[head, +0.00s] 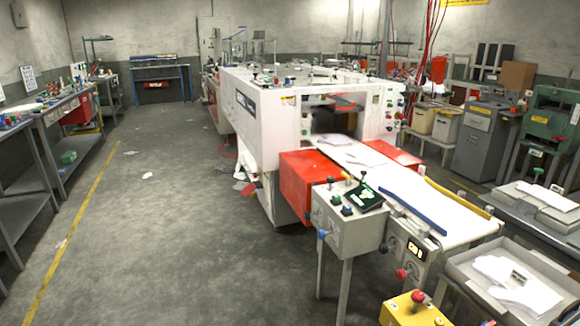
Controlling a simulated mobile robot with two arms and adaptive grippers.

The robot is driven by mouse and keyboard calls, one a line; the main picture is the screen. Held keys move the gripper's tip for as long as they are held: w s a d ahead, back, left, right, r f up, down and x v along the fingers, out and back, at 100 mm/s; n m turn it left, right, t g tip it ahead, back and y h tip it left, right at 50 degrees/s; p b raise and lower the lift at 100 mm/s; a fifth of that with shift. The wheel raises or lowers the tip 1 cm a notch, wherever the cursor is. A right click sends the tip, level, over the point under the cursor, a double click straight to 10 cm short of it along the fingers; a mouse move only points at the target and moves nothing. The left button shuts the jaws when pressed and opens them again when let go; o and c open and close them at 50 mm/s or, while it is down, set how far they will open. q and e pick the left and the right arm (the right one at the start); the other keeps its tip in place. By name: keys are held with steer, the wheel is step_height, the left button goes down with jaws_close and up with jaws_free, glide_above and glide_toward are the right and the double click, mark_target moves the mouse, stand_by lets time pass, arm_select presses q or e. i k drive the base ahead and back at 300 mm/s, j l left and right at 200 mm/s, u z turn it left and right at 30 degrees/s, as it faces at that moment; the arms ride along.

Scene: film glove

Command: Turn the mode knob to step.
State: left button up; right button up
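A large white machine (300,110) with a conveyor belt (440,210) stands in the middle of the room. A grey control box (345,232) on legs is at its near end, with small coloured knobs or buttons on top and a blue knob (322,234) on its front. A panel with a small display (414,250) and red knobs (401,274) sits beside it under the belt. More small controls (389,115) are on the machine's right side. I cannot tell which is the mode knob or read any setting. Neither of my grippers is in view.
A yellow box (405,312) with a red mushroom button (418,297) is at the near edge. A grey tray (465,268) with white film or gloves is at the right. Workbenches (60,115) line the left wall. The floor (170,220) left of the machine is mostly clear.

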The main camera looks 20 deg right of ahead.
mark_target(331, 179)
steer(key=i+z, duration=0.3)
steer(key=i, duration=0.2)
steer(key=i+z, duration=0.3)
steer(key=i, duration=0.2)
steer(key=i+j+z, duration=0.35)
steer(key=i, duration=0.15)
steer(key=l, duration=0.1)
